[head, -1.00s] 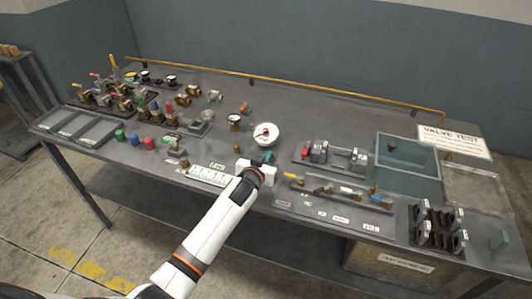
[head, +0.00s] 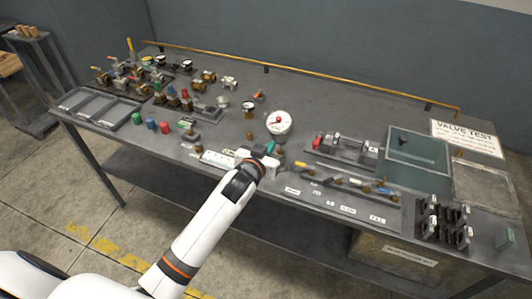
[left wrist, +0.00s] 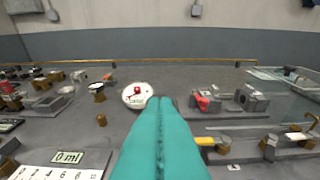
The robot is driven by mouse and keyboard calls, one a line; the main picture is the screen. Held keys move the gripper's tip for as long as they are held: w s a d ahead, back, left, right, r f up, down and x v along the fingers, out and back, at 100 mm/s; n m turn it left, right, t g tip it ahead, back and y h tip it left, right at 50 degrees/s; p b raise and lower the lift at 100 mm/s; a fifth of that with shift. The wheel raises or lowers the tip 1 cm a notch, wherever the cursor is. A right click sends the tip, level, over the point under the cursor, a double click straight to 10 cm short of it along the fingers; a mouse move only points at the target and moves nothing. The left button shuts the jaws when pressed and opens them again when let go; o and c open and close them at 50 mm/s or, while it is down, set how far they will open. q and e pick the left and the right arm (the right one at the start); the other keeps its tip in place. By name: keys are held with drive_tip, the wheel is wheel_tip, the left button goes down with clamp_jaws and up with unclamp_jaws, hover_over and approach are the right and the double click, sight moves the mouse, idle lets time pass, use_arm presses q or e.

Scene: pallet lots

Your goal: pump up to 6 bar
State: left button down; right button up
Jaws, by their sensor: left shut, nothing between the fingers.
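A round white dial with a red part in its middle (head: 279,122) stands near the middle of the bench (head: 330,115). It also shows in the left wrist view (left wrist: 137,95), partly behind my fingertips. My left gripper (head: 270,147) is just in front of the dial. Its teal fingers (left wrist: 157,130) are shut and empty and point forward over the bench. Whether they touch anything is not clear. The dial's reading is too small to make out. I cannot pick out a pump for sure. My right gripper is not in view.
A numbered white strip (left wrist: 55,174) and a "0 ml" label (left wrist: 68,158) lie left of my gripper. A red-ended clamp fixture (head: 340,148) is to the right, with a clear-walled box (head: 412,148) beyond. Valves (head: 205,77) crowd the back left. The back middle is clear.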

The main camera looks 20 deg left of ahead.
use_arm(q)
drive_tip(key=v, duration=0.2)
drive_tip(key=shift+s+d+r, duration=0.1)
drive_tip(key=shift+s+r, duration=0.05)
drive_tip(key=shift+s, duration=0.15)
idle(1.2)
drive_tip(key=r+b, duration=0.1)
drive_tip(key=b, duration=0.2)
drive_tip(key=r+b, duration=0.2)
drive_tip(key=b, duration=0.2)
drive_tip(key=shift+s+r, duration=0.1)
drive_tip(key=shift+s, duration=0.15)
